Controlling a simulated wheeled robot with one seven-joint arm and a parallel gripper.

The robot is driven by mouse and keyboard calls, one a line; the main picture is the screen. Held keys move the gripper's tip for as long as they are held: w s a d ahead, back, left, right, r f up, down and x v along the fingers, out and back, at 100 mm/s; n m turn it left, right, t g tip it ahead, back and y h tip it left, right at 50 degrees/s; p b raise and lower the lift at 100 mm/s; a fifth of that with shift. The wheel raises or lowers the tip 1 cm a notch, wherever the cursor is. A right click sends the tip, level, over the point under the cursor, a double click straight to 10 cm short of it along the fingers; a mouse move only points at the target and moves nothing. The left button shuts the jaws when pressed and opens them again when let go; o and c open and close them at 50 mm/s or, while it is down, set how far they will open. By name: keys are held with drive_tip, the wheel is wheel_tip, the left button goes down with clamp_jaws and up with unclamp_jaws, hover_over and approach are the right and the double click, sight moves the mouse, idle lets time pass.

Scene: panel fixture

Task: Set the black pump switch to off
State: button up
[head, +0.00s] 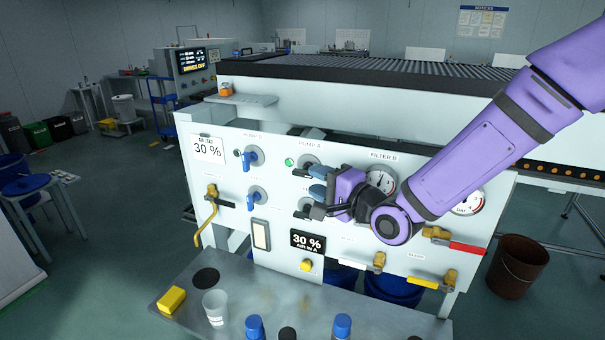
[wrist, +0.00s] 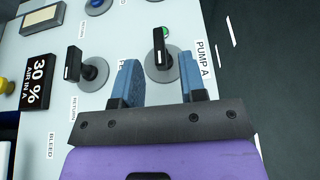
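The black pump switch (wrist: 159,45) sits on a round grey plate beside the PUMP A label in the wrist view. In the head view its black handle (head: 301,173) is partly seen below the PUMP A label, just left of my gripper. My gripper (head: 317,182) is in front of the white panel (head: 235,180). In the wrist view my gripper (wrist: 160,64) is open, with its two blue fingers apart. The switch shows beyond the gap between them, and I cannot tell whether either finger touches it.
A second black switch (wrist: 72,62) is beside the RETURN label. Blue switches (head: 248,158) are at the panel's left. A green lamp (head: 289,162) is by the pump switch. A gauge (head: 382,179) and yellow valves (head: 437,233) are at right. A grey shelf (head: 250,296) juts out below.

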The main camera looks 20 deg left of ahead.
sight(303, 171)
drive_tip(key=shift+x, duration=2.45)
clamp_jaws()
